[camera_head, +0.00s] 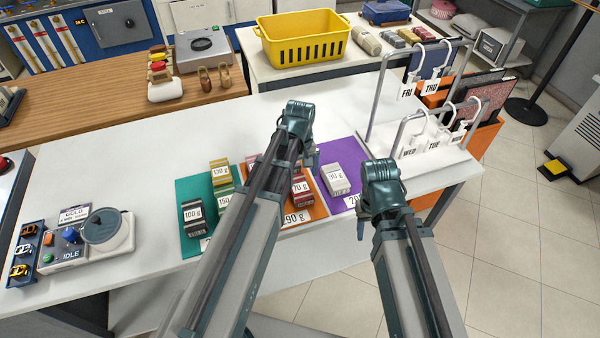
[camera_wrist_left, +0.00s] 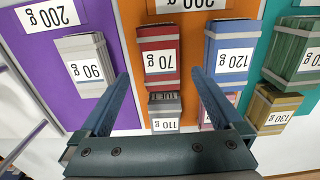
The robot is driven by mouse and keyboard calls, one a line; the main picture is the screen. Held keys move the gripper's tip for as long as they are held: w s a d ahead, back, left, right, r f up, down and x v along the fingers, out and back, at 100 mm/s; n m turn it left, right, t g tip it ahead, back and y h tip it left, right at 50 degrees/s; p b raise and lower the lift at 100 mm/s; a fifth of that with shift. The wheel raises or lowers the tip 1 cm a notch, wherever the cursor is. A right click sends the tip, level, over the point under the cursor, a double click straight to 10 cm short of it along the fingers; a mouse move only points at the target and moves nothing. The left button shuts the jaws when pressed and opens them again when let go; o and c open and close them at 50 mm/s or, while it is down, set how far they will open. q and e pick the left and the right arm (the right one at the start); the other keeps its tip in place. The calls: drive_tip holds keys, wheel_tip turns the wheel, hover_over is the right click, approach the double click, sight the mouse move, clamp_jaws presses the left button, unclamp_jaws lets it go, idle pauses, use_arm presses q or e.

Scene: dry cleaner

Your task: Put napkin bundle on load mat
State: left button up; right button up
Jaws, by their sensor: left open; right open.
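Several labelled bundles lie on three coloured mats; I cannot tell which is the napkin bundle. The purple mat (camera_head: 348,155) holds a white 90 g bundle (camera_head: 336,180). The orange mat (camera_head: 318,207) holds a red 70 g bundle (camera_wrist_left: 158,52), a grey 110 g one (camera_wrist_left: 164,110) and a blue 120 g one (camera_wrist_left: 232,45). The teal mat (camera_head: 187,190) holds a dark 100 g bundle (camera_head: 194,220), a yellow 130 g one (camera_head: 220,170) and green ones. My left gripper (camera_wrist_left: 160,76) is open and empty above the orange mat. My right gripper (camera_head: 366,220) is open by the table's front edge.
A grey device reading IDLE (camera_head: 66,257) stands at the left. A yellow basket (camera_head: 303,38) is at the back. A rack with day tags (camera_head: 425,135) stands at the right.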

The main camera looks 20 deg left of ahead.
sight(300, 187)
use_arm(q)
wheel_tip(300, 187, up, 6)
drive_tip(key=p, duration=0.5)
drive_tip(key=s+d+m+y, duration=0.1)
drive_tip(key=s+d+m, duration=0.9)
drive_tip(key=s, duration=0.4)
drive_tip(key=shift+s+d+m, duration=0.15)
drive_tip(key=shift+d+m, duration=0.1)
drive_tip(key=shift+m, duration=0.05)
